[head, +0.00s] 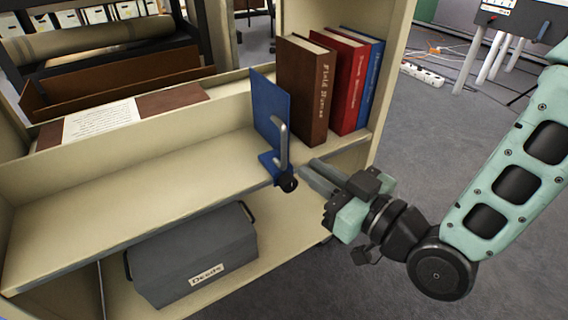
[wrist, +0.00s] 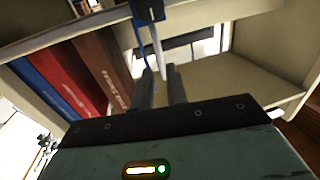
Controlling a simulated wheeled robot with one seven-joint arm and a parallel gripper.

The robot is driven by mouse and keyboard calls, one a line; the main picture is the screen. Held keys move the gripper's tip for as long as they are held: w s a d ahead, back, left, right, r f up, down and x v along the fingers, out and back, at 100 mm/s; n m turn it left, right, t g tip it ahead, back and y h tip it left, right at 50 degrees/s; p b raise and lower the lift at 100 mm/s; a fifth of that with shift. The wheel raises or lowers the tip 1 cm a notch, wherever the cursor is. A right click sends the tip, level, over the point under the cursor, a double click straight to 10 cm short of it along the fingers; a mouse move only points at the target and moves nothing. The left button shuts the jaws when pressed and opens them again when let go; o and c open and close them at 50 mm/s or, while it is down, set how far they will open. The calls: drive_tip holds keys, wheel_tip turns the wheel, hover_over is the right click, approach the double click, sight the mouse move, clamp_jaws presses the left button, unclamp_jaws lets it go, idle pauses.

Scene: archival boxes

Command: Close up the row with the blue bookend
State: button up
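The blue bookend (head: 268,108) stands upright on the upper shelf, with a grey metal handle (head: 284,148) and a dark knob (head: 287,184) at its front foot. To its right the brown book (head: 308,95), the red book (head: 348,82) and the blue book (head: 371,85) stand upright. A small gap shows between bookend and brown book. My gripper (head: 309,172) is at the shelf's front edge, just right of the handle. In the wrist view its two fingers (wrist: 160,75) are apart, and the handle (wrist: 157,42) appears in line between their tips; contact cannot be told.
The upper shelf (head: 130,205) is bare left of the bookend. A grey box labelled Deeds (head: 190,255) sits on the shelf below. A shelf upright (head: 390,70) closes the right end. A paper (head: 100,121) lies behind the shelf's back ledge.

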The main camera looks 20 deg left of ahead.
sight(286, 152)
drive_tip(key=b+x, duration=0.1)
drive_tip(key=x, duration=0.7)
clamp_jaws()
drive_tip(key=w+d, duration=0.4)
drive_tip(key=w, duration=0.1)
drive_tip(key=w+d, duration=0.2)
drive_tip(key=w, duration=0.1)
drive_tip(key=shift+d+p, duration=0.35)
unclamp_jaws()
